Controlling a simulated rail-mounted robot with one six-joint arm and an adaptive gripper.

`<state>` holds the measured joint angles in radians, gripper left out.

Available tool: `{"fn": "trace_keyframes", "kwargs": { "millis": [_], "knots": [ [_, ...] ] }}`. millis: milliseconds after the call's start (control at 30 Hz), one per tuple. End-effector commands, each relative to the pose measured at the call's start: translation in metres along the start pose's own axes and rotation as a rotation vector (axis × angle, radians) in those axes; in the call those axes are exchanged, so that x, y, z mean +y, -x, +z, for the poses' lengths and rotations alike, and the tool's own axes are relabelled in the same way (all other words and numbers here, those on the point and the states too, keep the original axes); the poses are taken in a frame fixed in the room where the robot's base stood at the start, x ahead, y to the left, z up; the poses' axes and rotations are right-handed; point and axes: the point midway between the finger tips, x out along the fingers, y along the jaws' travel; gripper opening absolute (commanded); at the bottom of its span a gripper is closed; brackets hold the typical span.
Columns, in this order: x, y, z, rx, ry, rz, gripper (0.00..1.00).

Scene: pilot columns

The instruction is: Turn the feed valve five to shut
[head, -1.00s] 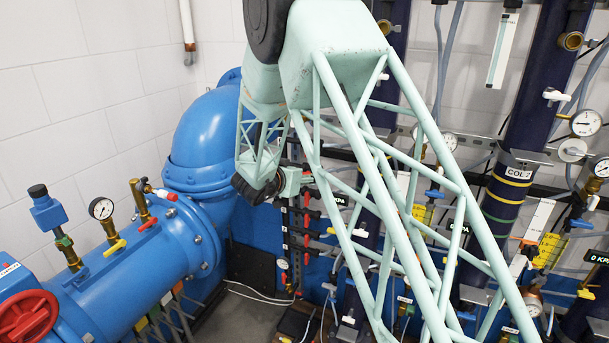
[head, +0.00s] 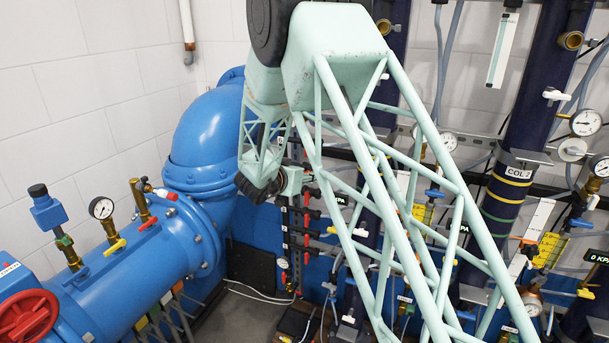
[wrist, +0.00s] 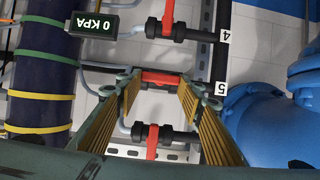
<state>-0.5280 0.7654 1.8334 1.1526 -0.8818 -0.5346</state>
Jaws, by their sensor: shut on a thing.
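In the wrist view my gripper (wrist: 160,82) has its two yellow-ribbed fingers on either side of the red handle of feed valve five (wrist: 161,77). It is shut on that handle. The handle lies left to right in the picture, beside the label 5 on the dark upright pipe; the valve's body is mostly hidden. In the head view my gripper (head: 304,179) is at the row of red-handled valves beyond my lattice arm, and the handle it holds cannot be made out there.
Valve four (wrist: 167,20) and another red-handled valve (wrist: 152,140) sit close on either side, their handles upright in the wrist view. A dark banded column (wrist: 42,85) and a 0 KPA display (wrist: 93,23) are left; a large blue pipe (wrist: 262,120) is right.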

Motion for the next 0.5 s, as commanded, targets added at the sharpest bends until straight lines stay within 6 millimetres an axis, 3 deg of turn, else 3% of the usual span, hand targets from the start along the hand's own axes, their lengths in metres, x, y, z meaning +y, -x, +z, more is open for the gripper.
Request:
{"fn": "trace_keyframes", "kwargs": {
  "millis": [500],
  "knots": [
    [0.0014, -0.0007, 0.0024, 0.000, -0.067, -0.028, 0.24]
  ]
}}
